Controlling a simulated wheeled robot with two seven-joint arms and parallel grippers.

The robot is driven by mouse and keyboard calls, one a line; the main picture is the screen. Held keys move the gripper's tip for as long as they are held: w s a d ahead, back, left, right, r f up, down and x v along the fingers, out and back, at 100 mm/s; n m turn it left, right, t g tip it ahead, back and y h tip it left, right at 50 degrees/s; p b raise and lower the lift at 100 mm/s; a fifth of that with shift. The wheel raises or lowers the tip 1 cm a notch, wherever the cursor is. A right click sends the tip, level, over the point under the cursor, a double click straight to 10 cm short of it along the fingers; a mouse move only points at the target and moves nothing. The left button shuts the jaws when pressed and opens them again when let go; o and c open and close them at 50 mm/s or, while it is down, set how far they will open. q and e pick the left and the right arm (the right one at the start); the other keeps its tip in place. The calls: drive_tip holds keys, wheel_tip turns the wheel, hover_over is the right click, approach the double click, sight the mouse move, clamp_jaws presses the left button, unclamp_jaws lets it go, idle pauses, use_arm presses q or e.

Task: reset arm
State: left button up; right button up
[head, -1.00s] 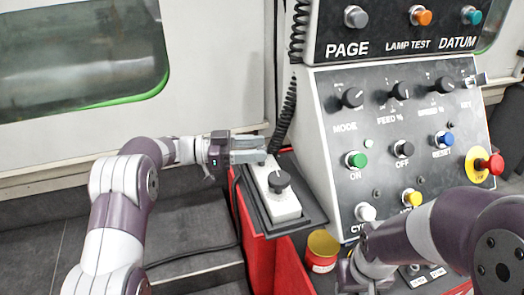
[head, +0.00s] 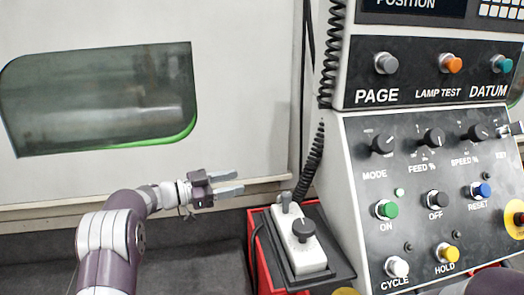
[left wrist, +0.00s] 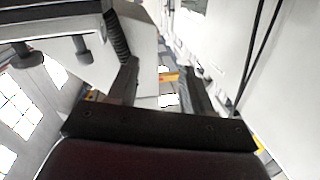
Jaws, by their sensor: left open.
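My left gripper (head: 240,182) is open and empty, held up in front of the pale machine wall. It is to the left of and above the white control box with a black knob (head: 304,246), and apart from it. In the left wrist view its two fingers (left wrist: 157,85) stand apart with nothing between them. A small part of my right arm shows at the bottom right edge of the head view. My right gripper is out of sight.
The control panel (head: 376,228) with knobs and coloured buttons stands on the right. The white box sits on a dark tray (head: 338,272) over a red cabinet (head: 265,272). A coiled cable (head: 316,150) hangs beside the panel. Room left of my left gripper looks free.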

use_arm(q)
drive_tip(key=w+a+f+n+t+y, duration=0.3)
drive_tip(key=a+f+n+t+y, duration=0.2)
drive_tip(key=a+f+n+y, duration=0.65)
drive_tip(key=s+f+g+y+b, duration=0.1)
drive_tip(key=s+f+g+y, duration=0.3)
drive_tip(key=s, duration=0.4)
drive_tip(key=s+d+f+n+g, duration=0.1)
drive_tip(key=s+d+g, duration=0.1)
drive_tip(key=s, duration=0.8)
drive_tip(key=s+d+f+n+g+b, duration=0.1)
drive_tip(key=s+d+g, duration=0.2)
drive_tip(key=s, duration=0.7)
drive_tip(key=s+d+f+n+g+b, duration=0.1)
drive_tip(key=s+d+f+g, duration=0.1)
drive_tip(key=s, duration=0.8)
drive_tip(key=shift+s+d+g, duration=0.3)
drive_tip(key=shift+d+g, duration=0.2)
drive_tip(key=shift+d, duration=0.1)
drive_tip(key=shift+f, duration=0.1)
